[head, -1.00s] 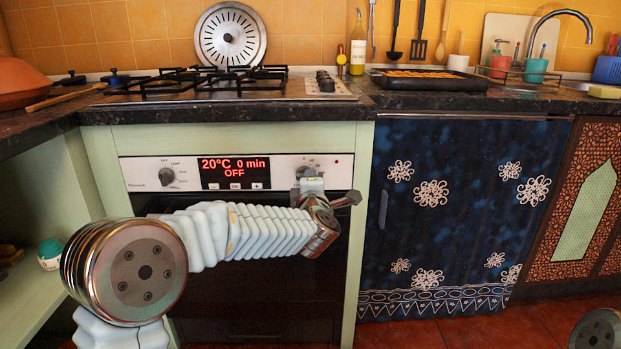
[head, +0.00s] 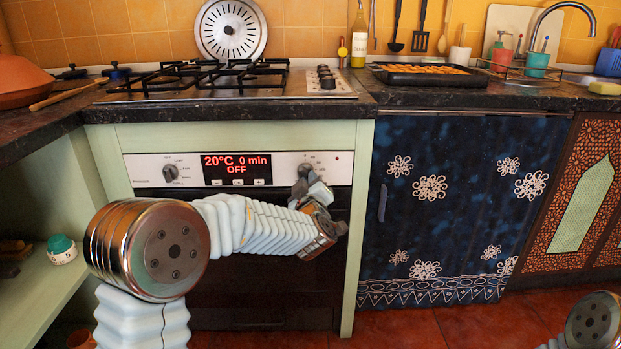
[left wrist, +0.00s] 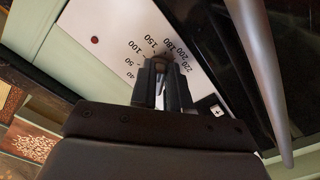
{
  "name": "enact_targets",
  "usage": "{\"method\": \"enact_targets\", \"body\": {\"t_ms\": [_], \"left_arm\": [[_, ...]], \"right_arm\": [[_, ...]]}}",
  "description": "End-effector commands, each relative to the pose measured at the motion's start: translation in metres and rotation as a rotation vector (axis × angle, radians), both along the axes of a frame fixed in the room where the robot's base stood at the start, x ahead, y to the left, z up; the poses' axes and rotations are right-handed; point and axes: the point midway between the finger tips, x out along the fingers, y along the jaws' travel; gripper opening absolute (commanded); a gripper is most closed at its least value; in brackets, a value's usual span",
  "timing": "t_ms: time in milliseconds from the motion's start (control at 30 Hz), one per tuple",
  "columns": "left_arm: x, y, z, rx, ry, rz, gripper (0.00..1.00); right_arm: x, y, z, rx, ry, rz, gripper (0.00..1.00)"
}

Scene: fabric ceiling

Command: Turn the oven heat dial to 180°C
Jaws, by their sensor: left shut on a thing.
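The oven heat dial (head: 305,168) is at the right of the oven's control panel (head: 283,166), mostly covered by my left gripper (head: 308,181). In the left wrist view, the fingers of my left gripper (left wrist: 162,78) are closed around the dial (left wrist: 160,61). Printed numbers including 100, 150, 180, 200 and 220 fan out around it, with 150 and 180 just beyond the fingertips. The dial's pointer mark is hidden. The red display (head: 237,169) reads 20°C, 0 min, OFF. My right gripper is out of view.
A second dial (head: 170,174) is at the panel's left. The hob (head: 210,82) and a black tray of food (head: 425,75) are on the counter above. A blue patterned curtain (head: 450,205) hangs to the right.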

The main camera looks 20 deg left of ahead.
Motion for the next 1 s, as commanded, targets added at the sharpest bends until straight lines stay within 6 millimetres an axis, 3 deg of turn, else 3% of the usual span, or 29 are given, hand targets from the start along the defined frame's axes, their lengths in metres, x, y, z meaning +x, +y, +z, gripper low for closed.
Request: {"method": "enact_targets", "body": {"t_ms": [333, 900, 933, 1000], "left_arm": [[-0.0010, -0.0002, -0.0038, 0.141, 0.046, -0.004, 0.00], [-0.0011, -0.0001, -0.0053, 0.167, 0.056, -0.005, 0.00], [-0.0010, 0.0000, -0.0053, 0.167, 0.056, -0.005, 0.20], [-0.0010, 0.0002, -0.0049, 0.167, 0.055, -0.005, 0.31]], "right_arm": [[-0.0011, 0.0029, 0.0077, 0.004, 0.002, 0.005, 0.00], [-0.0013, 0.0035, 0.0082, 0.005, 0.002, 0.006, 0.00], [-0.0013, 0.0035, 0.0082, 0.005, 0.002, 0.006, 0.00], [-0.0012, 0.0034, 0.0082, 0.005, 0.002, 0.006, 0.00]]}}
